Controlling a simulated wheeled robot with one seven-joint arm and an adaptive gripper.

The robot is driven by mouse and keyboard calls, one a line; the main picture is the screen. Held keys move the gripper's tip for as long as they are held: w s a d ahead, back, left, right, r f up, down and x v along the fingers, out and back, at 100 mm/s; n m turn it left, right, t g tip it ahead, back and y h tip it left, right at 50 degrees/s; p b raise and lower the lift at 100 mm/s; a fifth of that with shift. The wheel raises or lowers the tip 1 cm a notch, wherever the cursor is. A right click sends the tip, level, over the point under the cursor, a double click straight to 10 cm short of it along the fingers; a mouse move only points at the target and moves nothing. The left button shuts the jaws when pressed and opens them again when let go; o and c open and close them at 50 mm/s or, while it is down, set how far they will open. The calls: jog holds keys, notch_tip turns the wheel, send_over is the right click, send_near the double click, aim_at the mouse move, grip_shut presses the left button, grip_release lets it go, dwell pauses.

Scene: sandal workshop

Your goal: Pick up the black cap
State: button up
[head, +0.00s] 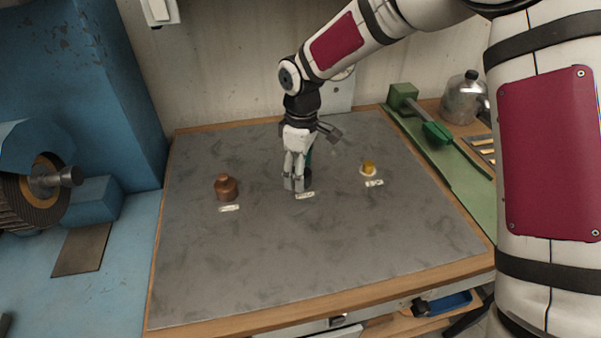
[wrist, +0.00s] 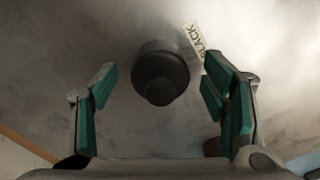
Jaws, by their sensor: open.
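The black cap (wrist: 160,72) is a dark round piece with a narrower knob, seen from above in the wrist view. It stands on the grey mat, between and slightly beyond the fingertips of my gripper (wrist: 158,84). The green-padded fingers are open, with a gap on each side of the cap, and hold nothing. In the head view my gripper (head: 294,184) points down at the middle of the mat and hides most of the cap; only a dark sliver (head: 308,174) shows beside the fingers. A white label (wrist: 197,42) reading BLACK lies close to the cap.
A copper-brown cap (head: 226,187) stands to the left and a yellow cap (head: 368,167) to the right, each with a label. The front of the mat (head: 300,260) is clear. A green tool (head: 437,134) and a metal can (head: 463,98) are at the right.

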jog(key=shift+f, duration=0.6)
jog(key=c, duration=1.1)
jog(key=shift+r, duration=0.1)
